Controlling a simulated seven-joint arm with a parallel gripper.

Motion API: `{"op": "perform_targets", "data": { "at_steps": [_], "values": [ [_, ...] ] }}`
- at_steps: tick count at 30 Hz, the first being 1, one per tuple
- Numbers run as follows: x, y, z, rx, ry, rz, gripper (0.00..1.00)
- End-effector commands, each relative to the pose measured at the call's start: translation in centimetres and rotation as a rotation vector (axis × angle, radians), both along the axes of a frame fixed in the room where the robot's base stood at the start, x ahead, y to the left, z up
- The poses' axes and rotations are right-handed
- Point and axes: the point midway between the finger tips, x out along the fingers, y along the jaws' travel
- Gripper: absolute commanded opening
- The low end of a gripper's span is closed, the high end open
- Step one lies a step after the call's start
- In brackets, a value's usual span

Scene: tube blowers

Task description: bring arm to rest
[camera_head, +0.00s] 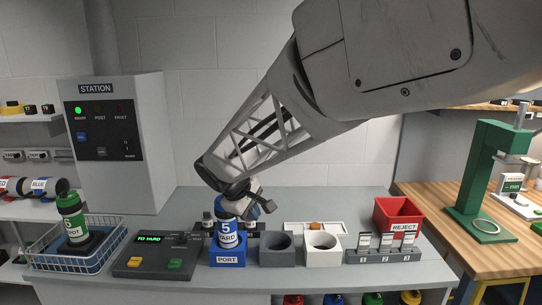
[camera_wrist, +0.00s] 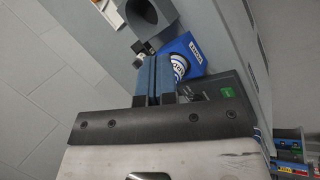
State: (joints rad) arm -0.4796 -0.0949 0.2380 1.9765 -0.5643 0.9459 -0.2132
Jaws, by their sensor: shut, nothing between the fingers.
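My arm reaches in from the upper right of the head view, and my gripper (camera_head: 262,204) hangs over the bench near a blue canister (camera_head: 229,235) marked "5 YARD". The canister stands upright in the blue block (camera_head: 227,259) labelled PORT. In the wrist view my gripper's two blue finger pads (camera_wrist: 153,76) are pressed together with nothing between them. The canister (camera_wrist: 180,66) and the blue block (camera_wrist: 194,48) show just beyond the fingers, apart from them. The arm hides part of the back wall.
Grey (camera_head: 277,250) and white (camera_head: 321,249) round holders stand right of the port. A control box (camera_head: 155,262) reads "TO YARD". A wire basket (camera_head: 70,262) holds a green canister (camera_head: 72,215). A red REJECT bin (camera_head: 398,214) and green press (camera_head: 484,165) stand right.

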Motion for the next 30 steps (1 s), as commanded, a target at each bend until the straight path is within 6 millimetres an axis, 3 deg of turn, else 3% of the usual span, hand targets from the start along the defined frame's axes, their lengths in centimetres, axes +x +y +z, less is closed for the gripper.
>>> {"op": "perform_targets", "data": {
  "at_steps": [1, 6, 15, 30],
  "values": [
    [-0.9, -1.7, 0.6, 0.021, -0.002, -0.036, 0.00],
    [-4.3, -6.2, 1.5, 0.089, -0.003, -0.155, 0.00],
    [-10.8, -13.1, 2.4, 0.212, -0.012, -0.363, 0.00],
    [-22.8, -20.7, 1.6, 0.419, -0.043, -0.703, 0.00]
  ]
}}
